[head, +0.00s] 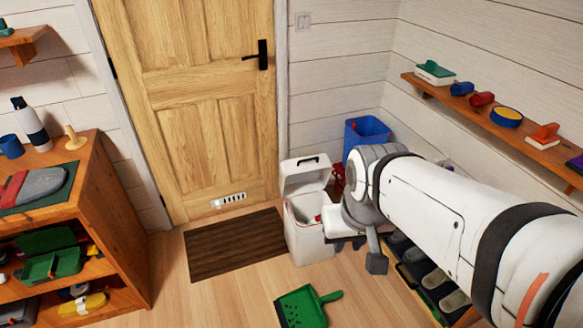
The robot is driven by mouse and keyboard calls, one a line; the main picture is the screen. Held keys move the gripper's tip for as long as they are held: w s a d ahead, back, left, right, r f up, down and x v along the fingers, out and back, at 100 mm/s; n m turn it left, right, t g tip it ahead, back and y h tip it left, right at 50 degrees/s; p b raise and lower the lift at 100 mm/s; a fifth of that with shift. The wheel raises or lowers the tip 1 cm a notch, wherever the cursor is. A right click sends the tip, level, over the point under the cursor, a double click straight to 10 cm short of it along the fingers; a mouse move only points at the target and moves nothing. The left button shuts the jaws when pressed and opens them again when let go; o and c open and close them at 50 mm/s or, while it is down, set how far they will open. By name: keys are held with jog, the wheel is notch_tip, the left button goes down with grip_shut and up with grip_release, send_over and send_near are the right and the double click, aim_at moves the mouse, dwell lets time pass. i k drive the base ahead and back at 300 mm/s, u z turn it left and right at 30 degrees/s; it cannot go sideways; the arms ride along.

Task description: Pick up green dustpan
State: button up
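A green dustpan (301,310) lies on the wooden floor at the bottom middle of the head view. Its short handle points right, and its near edge is cut off by the frame. My white arm reaches in from the right. My gripper (362,250) hangs at its end, above and to the right of the dustpan and apart from it. The gripper is partly hidden by my own wrist, so its opening is unclear. Another green dustpan-like thing (55,263) lies on a shelf of the wooden cabinet (112,215) at the left.
A white bin (304,238) with its lid raised stands beside my wrist. A blue bin (366,132) stands in the corner. A low shoe rack (408,287) is at the right, partly behind my arm. A brown mat (236,245) lies before the door (200,100). Floor around the dustpan is clear.

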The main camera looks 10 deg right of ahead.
aim_at(309, 311)
jog(key=k, duration=1.3)
jog(key=u, duration=0.3)
jog(key=i, duration=1.85)
jog(key=z, duration=0.5)
